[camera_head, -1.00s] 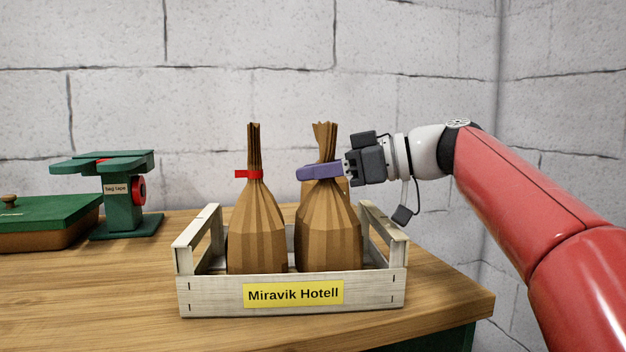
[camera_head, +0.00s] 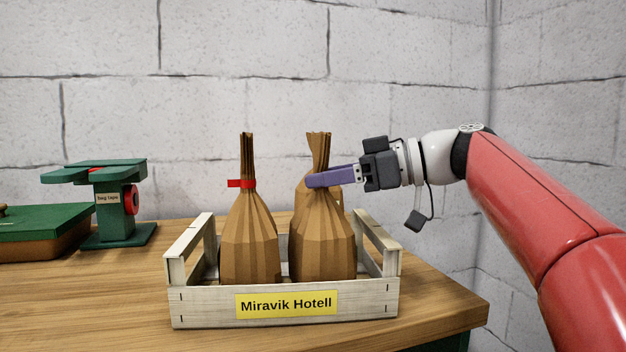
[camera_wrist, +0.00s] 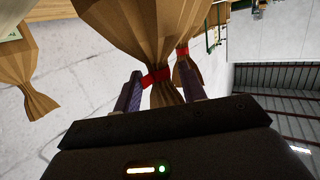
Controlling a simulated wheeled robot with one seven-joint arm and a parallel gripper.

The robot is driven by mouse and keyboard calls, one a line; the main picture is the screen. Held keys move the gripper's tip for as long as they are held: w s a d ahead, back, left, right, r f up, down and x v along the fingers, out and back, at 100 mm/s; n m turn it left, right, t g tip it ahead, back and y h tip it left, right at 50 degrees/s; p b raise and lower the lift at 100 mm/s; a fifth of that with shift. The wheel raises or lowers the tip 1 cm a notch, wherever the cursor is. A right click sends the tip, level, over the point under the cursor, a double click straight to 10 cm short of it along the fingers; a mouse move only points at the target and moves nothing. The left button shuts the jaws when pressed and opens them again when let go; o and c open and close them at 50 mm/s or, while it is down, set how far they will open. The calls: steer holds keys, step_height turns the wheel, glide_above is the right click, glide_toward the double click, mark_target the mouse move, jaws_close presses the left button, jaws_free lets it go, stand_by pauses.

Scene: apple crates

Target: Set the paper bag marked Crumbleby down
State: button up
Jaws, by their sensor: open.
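A brown paper bag (camera_head: 322,245) stands upright in the right part of the wooden crate (camera_head: 205,310). No Crumbleby marking is readable on any bag. My gripper (camera_head: 312,181) reaches in from the right at this bag's gathered neck. In the wrist view, my gripper (camera_wrist: 159,72) is open, with a purple finger on either side of the neck of a bag (camera_wrist: 145,35) tied with red tape. The fingers hide the tape in the head view. Whether a finger touches the neck, I cannot tell.
Another bag (camera_head: 249,240) with red tape stands at left in the crate, marked Miravik Hotell. A third bag (camera_head: 335,200) is mostly hidden behind. A green tape dispenser (camera_head: 112,210) and a green-lidded box (camera_head: 45,222) stand left on the wooden table (camera_head: 120,290).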

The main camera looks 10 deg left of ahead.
steer(key=d+r, duration=0.1)
steer(key=d, duration=0.8)
steer(key=shift+r, duration=0.4)
